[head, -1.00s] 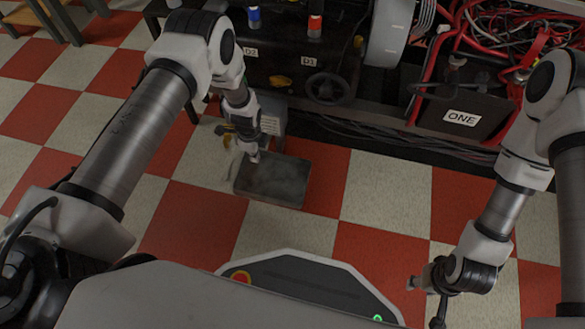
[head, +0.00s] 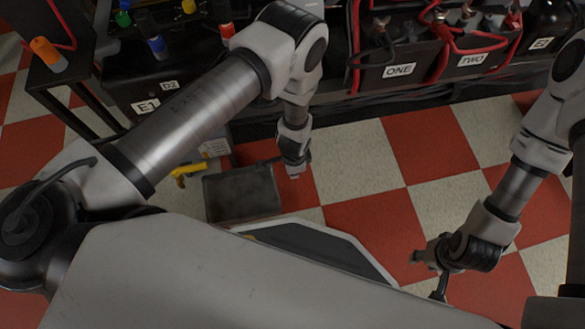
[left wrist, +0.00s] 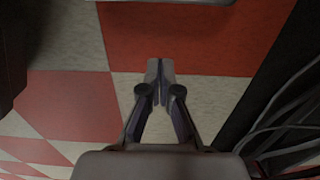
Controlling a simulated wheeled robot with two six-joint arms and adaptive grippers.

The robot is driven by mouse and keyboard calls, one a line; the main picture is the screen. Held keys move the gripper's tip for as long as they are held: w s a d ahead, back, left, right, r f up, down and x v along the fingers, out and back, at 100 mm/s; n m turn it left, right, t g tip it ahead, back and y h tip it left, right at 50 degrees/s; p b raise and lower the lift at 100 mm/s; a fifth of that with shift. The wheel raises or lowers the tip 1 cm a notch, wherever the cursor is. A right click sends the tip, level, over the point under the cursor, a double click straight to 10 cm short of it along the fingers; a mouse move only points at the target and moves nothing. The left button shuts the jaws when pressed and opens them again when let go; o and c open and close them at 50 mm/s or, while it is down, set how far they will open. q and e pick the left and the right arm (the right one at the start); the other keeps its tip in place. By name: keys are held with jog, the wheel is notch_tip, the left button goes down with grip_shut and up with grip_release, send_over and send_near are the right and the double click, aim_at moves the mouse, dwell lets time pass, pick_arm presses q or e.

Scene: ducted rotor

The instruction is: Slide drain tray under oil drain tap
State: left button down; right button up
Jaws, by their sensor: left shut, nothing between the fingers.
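The drain tray (head: 242,193) is a dark grey, shallow rectangular box on the checkered floor, in front of my base. A yellow tap (head: 187,174), likely the oil drain tap, shows just left of the tray in the head view; my left arm partly hides that area. My left gripper (head: 293,174) points down, just right of the tray's back right corner; whether it touches the tray is unclear. In the left wrist view its fingers (left wrist: 160,78) are shut with nothing between them. My right gripper (head: 418,257) hangs over the floor at right, its fingers too small to read.
A dark bench with labelled units, including a box marked ONE (head: 398,71), runs along the back. Cables (left wrist: 285,125) hang beside a dark edge at right in the left wrist view. Red and white floor right of the tray is clear.

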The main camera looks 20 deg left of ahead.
pick_arm(q)
notch_tip(320, 180, down, 7)
jog(key=b, duration=0.4)
jog(key=shift+f+b, duration=0.1)
jog(key=shift+b, duration=0.3)
jog(key=a, duration=0.1)
jog(key=s+a+p, duration=0.1)
jog(key=a, duration=0.1)
jog(key=shift+s+r+p, duration=0.3)
jog(key=shift+s+p, duration=0.05)
jog(key=shift+s+a, duration=0.25)
pick_arm(e)
notch_tip(320, 180, down, 5)
jog(key=shift+r, duration=0.2)
pick_arm(q)
jog(key=p, duration=0.6)
send_near(225, 199)
jog(key=f, duration=0.5)
jog(key=shift+w+d+f, duration=0.1)
jog(key=shift+d+f, duration=0.1)
jog(key=shift+a+f, duration=0.1)
jog(key=shift+a, duration=0.1)
pick_arm(e)
notch_tip(225, 199, up, 6)
jog(key=shift+f, duration=0.15)
